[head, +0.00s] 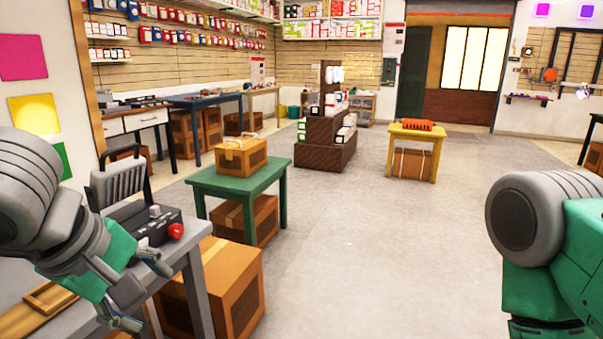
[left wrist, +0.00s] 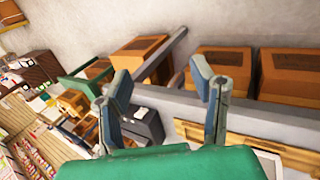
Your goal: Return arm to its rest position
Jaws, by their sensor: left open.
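My left arm comes in from the left in the head view, over the grey table (head: 190,262). My left gripper (head: 150,298) points down near the table's right edge. In the left wrist view its two fingers (left wrist: 164,88) stand wide apart, with nothing between them. A dark device with a red knob (head: 150,222) sits on the table just beyond the gripper; a dark box-like thing (left wrist: 145,127) shows behind the fingers in the left wrist view. My right arm shows at the right edge of the head view; its gripper is out of sight.
A wooden frame (head: 40,305) lies on the grey table. Cardboard boxes (head: 232,285) stand beneath it. A green table (head: 205,183) with a carton (head: 241,157) stands beyond. A yellow stool (head: 436,140) and a brown display stand (head: 325,150) are farther back. The middle floor is clear.

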